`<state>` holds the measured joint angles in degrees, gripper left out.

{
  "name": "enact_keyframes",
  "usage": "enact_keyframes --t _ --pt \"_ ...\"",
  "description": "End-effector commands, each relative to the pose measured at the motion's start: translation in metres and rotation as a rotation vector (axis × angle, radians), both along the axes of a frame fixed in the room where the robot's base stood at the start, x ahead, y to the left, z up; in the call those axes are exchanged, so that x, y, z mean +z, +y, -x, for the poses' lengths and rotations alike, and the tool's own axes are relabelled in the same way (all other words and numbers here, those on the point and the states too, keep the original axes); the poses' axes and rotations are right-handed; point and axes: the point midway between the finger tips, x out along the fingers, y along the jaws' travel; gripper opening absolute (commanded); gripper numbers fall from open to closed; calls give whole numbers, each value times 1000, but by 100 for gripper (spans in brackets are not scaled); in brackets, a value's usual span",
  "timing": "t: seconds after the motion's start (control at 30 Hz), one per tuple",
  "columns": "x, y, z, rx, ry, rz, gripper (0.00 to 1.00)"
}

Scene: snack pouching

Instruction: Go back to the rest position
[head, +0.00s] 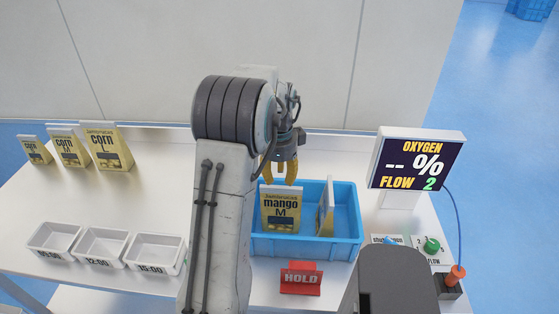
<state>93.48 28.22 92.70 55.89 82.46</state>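My gripper (279,177) has yellow fingers, which are spread apart with nothing seen between them. It hangs over the left part of a blue bin (305,249), at the top edge of a mango M pouch (281,212). The pouch stands upright in the bin, its label facing the camera. Whether the fingertips touch it is hard to tell. A second pouch (326,215) stands edge-on in the right part of the bin, its label unreadable. My arm hides part of the table left of the bin.
Several corn pouches (107,150) stand at the back left. White trays marked 09:00 (50,253), 12:00 (98,262) and 15:00 (152,268) line the front. A red HOLD sign (300,279) stands before the bin. An oxygen display (418,160) and green knob (431,245) are right.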

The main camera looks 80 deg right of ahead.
Motion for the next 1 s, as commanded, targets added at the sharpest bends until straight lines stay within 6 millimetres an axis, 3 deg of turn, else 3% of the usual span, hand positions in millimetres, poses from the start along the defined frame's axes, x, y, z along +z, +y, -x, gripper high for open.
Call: enact_keyframes --t 0.3,0.73,0.87,1.0 --pt "44 2 0 0 0 2 34" --pt "57 3 0 29 2 0 34" --pt "57 2 0 153 9 5 34" --pt "58 -5 0 399 32 33 34"
